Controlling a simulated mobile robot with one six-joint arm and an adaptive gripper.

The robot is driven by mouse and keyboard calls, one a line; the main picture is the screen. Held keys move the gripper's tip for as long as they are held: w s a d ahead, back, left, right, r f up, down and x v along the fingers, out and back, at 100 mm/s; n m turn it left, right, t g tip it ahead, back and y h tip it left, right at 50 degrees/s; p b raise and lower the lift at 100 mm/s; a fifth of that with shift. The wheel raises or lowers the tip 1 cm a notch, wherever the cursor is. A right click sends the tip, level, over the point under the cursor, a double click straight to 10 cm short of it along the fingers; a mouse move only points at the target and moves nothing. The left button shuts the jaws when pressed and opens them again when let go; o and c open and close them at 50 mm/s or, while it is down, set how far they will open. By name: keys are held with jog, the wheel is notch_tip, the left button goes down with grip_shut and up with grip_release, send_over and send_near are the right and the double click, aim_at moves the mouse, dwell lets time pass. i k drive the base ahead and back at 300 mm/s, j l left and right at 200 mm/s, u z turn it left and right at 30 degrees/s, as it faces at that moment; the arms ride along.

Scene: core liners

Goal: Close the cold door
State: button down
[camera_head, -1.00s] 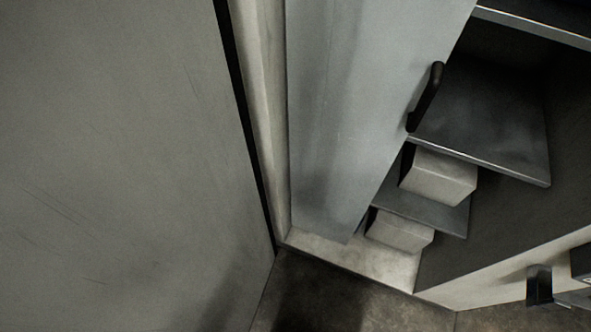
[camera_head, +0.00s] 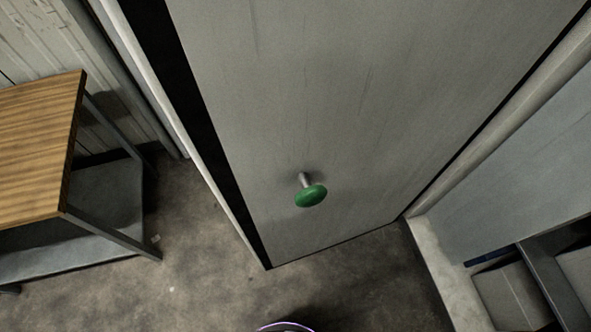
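The cold door (camera_head: 300,110) is a large grey panel that fills the middle of the head view. It stands open, swung out from the cold room's opening on the right. A green round knob (camera_head: 311,195) on a short metal stem sticks out of its lower face. A black strip (camera_head: 215,150) runs down its left side. The door meets the pale door frame (camera_head: 520,95) at the right. My gripper is not in view.
Inside the opening at the right are a grey inner wall (camera_head: 525,185) and light boxes (camera_head: 510,295). A wood-topped table (camera_head: 35,150) with a grey lower shelf stands at the left. Bare dark floor (camera_head: 205,270) lies between the table and the door.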

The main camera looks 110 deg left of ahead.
aim_at(374, 101)
jog(key=k+j+u, duration=0.25)
jog(key=k+u, duration=0.15)
jog(key=k+j+u, duration=0.8)
jog(key=j, duration=0.75)
jog(key=k+j, duration=0.1)
jog(key=j, duration=0.65)
